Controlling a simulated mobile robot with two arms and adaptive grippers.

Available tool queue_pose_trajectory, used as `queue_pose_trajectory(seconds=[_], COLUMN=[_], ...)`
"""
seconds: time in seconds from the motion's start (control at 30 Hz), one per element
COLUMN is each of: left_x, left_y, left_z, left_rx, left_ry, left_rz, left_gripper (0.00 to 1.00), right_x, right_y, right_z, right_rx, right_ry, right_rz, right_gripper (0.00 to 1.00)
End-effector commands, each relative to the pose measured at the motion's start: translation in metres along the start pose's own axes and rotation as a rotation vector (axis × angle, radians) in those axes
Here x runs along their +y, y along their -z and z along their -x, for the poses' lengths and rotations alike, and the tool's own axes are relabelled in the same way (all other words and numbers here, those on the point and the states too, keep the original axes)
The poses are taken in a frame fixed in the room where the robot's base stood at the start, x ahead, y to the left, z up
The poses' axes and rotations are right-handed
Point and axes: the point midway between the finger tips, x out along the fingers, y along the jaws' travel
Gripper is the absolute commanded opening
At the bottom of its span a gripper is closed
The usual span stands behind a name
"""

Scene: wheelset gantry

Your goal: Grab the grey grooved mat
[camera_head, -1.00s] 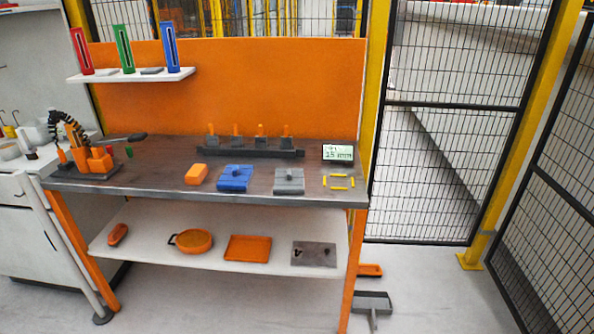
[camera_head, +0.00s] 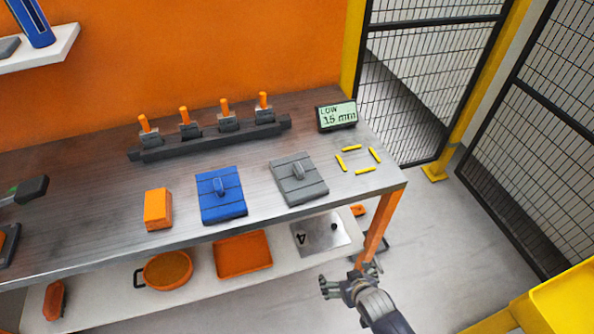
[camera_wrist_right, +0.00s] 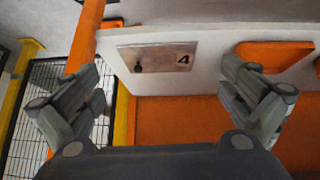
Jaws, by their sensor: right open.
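The grey grooved mat (camera_head: 301,186) lies flat on the workbench top, with a small grey handle-like piece on it. It is between the blue grooved mat (camera_head: 232,203) and several yellow corner strips (camera_head: 341,163). My right gripper (camera_head: 345,277) is in front of the bench's right end, below the top and nearer to me than the mat. It is open and empty. In the right wrist view its two fingers (camera_wrist_right: 165,95) stand wide apart, facing the lower shelf, and the grey mat does not show there. My left gripper is not in view.
An orange block (camera_head: 158,210) lies left of the blue mat. Behind stand a dark rail (camera_head: 205,141) with several orange-topped pegs and a small display (camera_head: 337,116). The lower shelf (camera_head: 205,288) holds an orange pan, an orange tray and a metal plate marked 4. An orange bench leg (camera_head: 378,228) stands near my right gripper.

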Motion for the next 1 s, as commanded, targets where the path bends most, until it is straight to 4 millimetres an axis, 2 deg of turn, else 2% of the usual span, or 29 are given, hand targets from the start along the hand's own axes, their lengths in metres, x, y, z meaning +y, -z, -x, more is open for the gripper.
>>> queue_pose_trajectory(seconds=[0.03, 0.1, 0.2, 0.3, 0.43, 0.5, 0.6, 0.8, 1.0], left_x=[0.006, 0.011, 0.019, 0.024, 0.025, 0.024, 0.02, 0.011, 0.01], left_y=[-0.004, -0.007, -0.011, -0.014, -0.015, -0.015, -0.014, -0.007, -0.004], left_z=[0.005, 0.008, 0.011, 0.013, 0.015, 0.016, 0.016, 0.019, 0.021], left_rx=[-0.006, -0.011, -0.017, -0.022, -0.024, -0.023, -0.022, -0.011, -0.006], left_ry=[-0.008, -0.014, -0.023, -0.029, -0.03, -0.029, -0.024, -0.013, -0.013], left_rz=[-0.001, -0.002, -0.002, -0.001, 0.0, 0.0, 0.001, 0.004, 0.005], left_gripper=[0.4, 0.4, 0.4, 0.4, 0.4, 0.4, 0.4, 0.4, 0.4], right_x=[-0.005, -0.014, -0.027, -0.036, -0.05, -0.056, -0.062, -0.066, -0.069], right_y=[0.051, 0.107, 0.168, 0.206, 0.249, 0.265, 0.279, 0.294, 0.302], right_z=[0.021, 0.05, 0.092, 0.128, 0.165, 0.174, 0.174, 0.15, 0.133], right_rx=[0.073, 0.156, 0.255, 0.327, 0.421, 0.465, 0.495, 0.499, 0.498], right_ry=[0.008, 0.021, 0.042, 0.058, 0.086, 0.102, 0.115, 0.117, 0.117], right_rz=[0.008, 0.012, 0.014, 0.015, 0.022, 0.03, 0.035, 0.036, 0.035], right_gripper=[1.0, 1.0, 1.0, 1.0, 1.0, 1.0, 1.0, 1.0, 1.0])
